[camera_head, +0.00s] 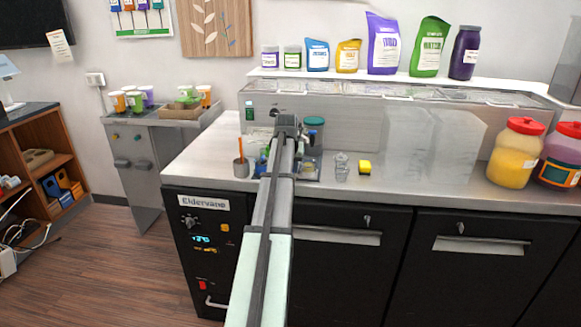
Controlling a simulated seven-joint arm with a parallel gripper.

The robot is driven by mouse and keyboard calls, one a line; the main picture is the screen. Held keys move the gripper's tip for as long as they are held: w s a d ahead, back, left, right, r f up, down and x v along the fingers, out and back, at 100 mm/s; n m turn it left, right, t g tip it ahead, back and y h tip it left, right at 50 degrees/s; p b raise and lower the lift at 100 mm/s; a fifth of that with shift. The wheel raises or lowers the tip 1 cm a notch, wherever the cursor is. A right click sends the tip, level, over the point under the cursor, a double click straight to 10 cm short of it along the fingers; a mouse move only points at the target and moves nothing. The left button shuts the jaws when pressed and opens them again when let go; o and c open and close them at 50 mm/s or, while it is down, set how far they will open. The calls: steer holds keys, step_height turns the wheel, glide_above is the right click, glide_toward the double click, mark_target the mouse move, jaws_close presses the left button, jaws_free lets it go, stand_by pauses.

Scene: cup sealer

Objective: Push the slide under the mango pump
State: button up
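My arm reaches from the bottom edge up over the steel counter (390,165). Its end, my gripper (287,124), is small and dark, and its fingers cannot be made out. A dark device (309,163) on the counter is partly hidden behind my arm; a slide cannot be told apart there. A jar of yellow contents with a red lid (514,154) stands at the right of the counter. I cannot tell whether it is the mango pump.
A grey cup of sticks (241,168) stands left of my arm. A second red-lidded jar (561,157) is at the right edge. The counter's middle right is clear.

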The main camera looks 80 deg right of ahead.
jaws_close()
steer(key=shift+d, duration=0.1)
steer(key=d, duration=0.9)
steer(key=shift+d, duration=0.15)
steer(key=shift+r, duration=0.1)
steer(key=o, duration=0.5)
jaws_free()
steer(key=shift+d, duration=0.15)
